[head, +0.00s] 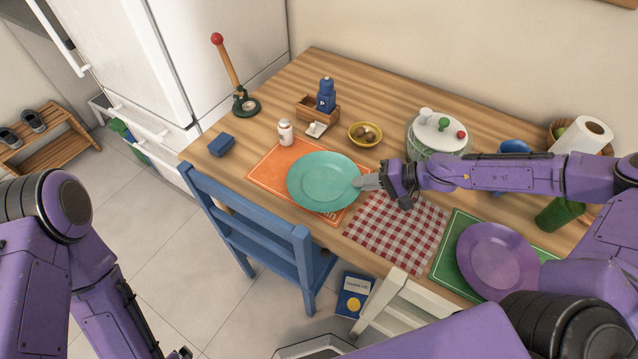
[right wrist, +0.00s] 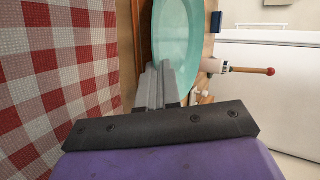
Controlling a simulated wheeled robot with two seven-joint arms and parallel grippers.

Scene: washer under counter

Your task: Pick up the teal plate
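The teal plate (head: 318,178) lies on the orange placemat (head: 268,168) at the table's near side. It also shows in the right wrist view (right wrist: 178,35). My right gripper (head: 366,182) is at the plate's right rim. In the right wrist view its grey fingers (right wrist: 158,84) are close together at the rim, and they look shut on it. The exact contact is partly hidden by the fingers. The plate looks about level, and I cannot tell any gap under it. My left arm hangs at the lower left, its fingers out of the picture.
A checkered placemat (head: 395,228) lies right of the plate, then a purple plate (head: 495,258) on a green mat. A white bottle (head: 286,132), yellow bowl (head: 365,133) and wooden caddy (head: 318,112) stand behind. A blue chair (head: 250,225) stands in front.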

